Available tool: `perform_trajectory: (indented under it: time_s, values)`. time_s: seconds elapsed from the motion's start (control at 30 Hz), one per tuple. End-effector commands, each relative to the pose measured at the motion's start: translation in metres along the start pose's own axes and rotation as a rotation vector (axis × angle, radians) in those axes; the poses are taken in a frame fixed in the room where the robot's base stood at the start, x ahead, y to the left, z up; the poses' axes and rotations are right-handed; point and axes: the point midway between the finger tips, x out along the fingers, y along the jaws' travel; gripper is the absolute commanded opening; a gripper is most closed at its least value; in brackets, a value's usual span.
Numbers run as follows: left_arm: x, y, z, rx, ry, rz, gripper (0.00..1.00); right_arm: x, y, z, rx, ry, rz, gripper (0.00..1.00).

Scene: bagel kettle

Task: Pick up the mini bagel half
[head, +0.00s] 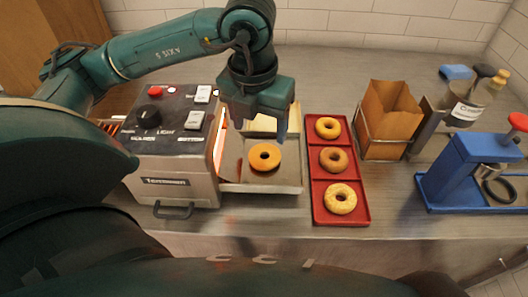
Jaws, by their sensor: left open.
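A small orange-brown bagel half (264,157) with a hole lies on the pale metal tray (290,184) at the right side of the toaster (172,165). My left gripper (260,132) hangs above the tray with its fingers pointing down, over the far side of the bagel half. It is open and holds nothing. I cannot tell the exact height between the fingertips and the bagel half. My right gripper does not show.
A red tray (318,173) with three round bagels stands right of the metal tray. Further right are a brown paper bag (390,108) in a metal holder, a blue press (464,170) and a bottle (476,97). Bare counter (395,205) lies between the red tray and press.

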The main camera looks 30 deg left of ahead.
Motion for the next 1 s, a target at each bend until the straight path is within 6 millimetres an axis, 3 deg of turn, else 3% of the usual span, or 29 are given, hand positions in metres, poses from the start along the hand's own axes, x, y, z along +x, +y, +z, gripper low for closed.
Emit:
perform_trajectory:
  time_s: [0.1,0.37,0.67,1.0]
  values:
    - [0.021,0.001,0.000,-0.001,0.003,0.001,0.67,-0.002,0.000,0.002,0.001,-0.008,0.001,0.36]
    - [0.041,0.000,0.001,-0.001,0.001,0.000,0.67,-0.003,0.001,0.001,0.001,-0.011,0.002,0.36]
    - [0.082,-0.001,0.004,0.000,0.002,0.000,0.67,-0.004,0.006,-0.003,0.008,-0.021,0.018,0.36]
    - [0.088,-0.002,0.005,0.001,-0.001,-0.001,0.65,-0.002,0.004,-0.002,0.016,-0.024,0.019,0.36]
